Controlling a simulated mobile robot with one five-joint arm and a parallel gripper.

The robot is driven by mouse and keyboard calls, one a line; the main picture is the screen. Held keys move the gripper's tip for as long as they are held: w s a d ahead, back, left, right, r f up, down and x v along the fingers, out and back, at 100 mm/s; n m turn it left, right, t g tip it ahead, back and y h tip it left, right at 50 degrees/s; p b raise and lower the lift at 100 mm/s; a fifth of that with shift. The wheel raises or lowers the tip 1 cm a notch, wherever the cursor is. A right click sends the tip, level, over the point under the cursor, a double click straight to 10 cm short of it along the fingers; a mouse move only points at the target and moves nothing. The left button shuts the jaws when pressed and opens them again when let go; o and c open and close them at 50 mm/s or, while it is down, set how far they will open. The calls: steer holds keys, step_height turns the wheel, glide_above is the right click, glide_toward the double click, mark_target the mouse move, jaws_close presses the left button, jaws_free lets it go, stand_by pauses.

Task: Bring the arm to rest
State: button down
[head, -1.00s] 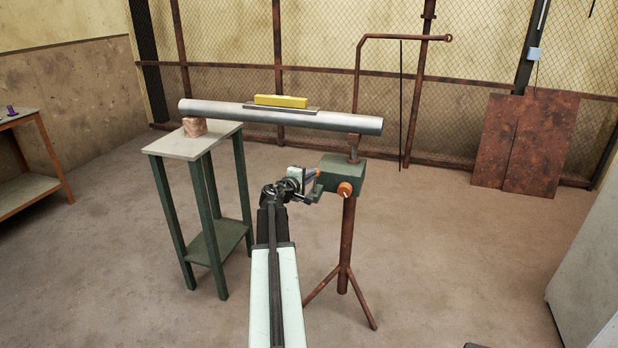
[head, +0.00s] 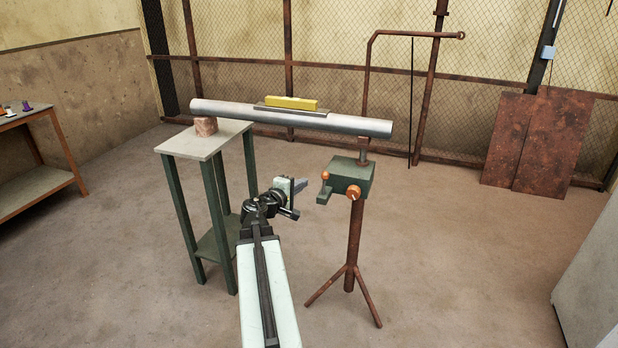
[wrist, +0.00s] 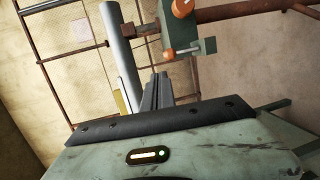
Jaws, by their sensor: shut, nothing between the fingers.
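My gripper (head: 301,186) is at the end of my outstretched arm, left of the green head of the rusty stand and apart from it. It is shut and empty. In the wrist view its dark fingers (wrist: 157,91) lie together. A grey metal pipe (head: 230,114) rests above and beyond it, on a wooden block (head: 205,126) at the left and on the stand at the right.
The rusty stand (head: 353,240) has a green head (head: 351,175) with orange knobs. The block sits on a green-legged table (head: 190,148). A yellow bar (head: 291,102) lies on the pipe. A workbench (head: 22,115) stands far left. Floor is clear at right.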

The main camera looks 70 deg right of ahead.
steer(key=shift+a+r, duration=0.1)
steer(key=shift+a, duration=0.4)
steer(key=shift+w, duration=0.1)
steer(key=w+a+r+n+t+y+p, duration=0.1)
steer(key=w+a+n+t+p, duration=0.15)
steer(key=w+a, duration=0.95)
steer(key=w+a+r+n+t+y+p, duration=0.15)
steer(key=w+a+t+p, duration=0.25)
steer(key=w+a, duration=0.75)
steer(key=w+a+f+y+p, duration=0.1)
steer(key=w+a+f+y, duration=0.1)
steer(key=w+a, duration=0.5)
steer(key=w+a+f+y+p, duration=0.2)
steer(key=a+f+y, duration=0.1)
steer(key=a, duration=0.8)
steer(key=s+a+f+m+g+y, duration=0.1)
steer(key=s+a+f+y, duration=0.1)
steer(key=a, duration=0.6)
steer(key=s+a+f+m+g+y, duration=0.1)
steer(key=s+a+f+g+y, duration=0.1)
steer(key=a, duration=0.6)
steer(key=s+a+f+g+y, duration=0.1)
steer(key=s+a+f+y, duration=0.2)
steer(key=a, duration=0.6)
steer(key=shift+s+f+m+y+p, duration=0.15)
steer(key=shift+s+m+y+p, duration=0.25)
steer(key=shift+s+y, duration=0.5)
